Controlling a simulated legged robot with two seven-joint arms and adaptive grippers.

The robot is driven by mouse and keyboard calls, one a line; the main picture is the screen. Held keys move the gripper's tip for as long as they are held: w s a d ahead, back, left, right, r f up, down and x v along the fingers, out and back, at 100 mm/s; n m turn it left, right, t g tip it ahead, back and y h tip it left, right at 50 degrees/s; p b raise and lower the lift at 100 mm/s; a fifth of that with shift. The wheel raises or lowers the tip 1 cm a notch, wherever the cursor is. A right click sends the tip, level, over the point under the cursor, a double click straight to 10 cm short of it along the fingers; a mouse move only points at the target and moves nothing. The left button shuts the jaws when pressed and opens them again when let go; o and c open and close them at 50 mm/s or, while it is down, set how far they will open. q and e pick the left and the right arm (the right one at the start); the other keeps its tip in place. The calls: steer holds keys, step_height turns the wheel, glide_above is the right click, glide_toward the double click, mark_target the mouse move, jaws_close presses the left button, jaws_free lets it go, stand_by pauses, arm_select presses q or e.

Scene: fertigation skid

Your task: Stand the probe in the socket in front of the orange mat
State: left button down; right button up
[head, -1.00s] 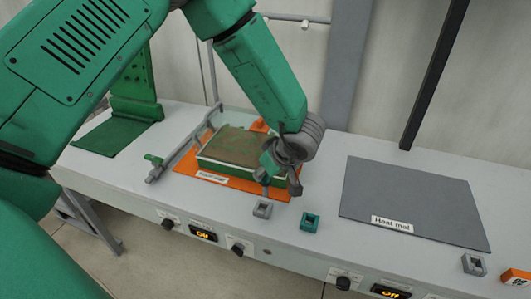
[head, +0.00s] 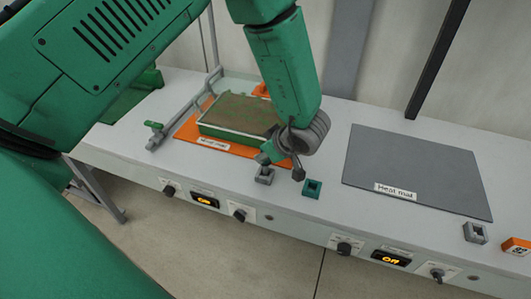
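The orange mat (head: 187,131) lies at the left of the bench, carrying a green tray of brown soil (head: 240,113). A small grey square socket (head: 264,176) sits in front of its right front corner. My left gripper (head: 282,165) reaches down from above, its tip right over and behind this socket. Its wrist covers the mat's right part. I cannot make out the probe for sure; a small dark piece shows between the fingertip and the socket. Whether the fingers grip anything is not clear. My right gripper is out of view.
A teal socket (head: 312,188) stands just right of the grey one. A grey heat mat (head: 415,170) lies to the right, with another grey socket (head: 475,232) and an orange display block (head: 516,247) near it. Knobs and lit displays line the bench's front panel.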

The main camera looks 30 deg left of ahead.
arm_select(q)
steer(key=shift+f+b, duration=0.5)
steer(key=shift+f, duration=0.25)
steer(key=shift+f, duration=0.5)
steer(key=c, duration=1.2)
jaws_free()
steer(key=v, duration=1.2)
steer(key=shift+s+a, duration=0.1)
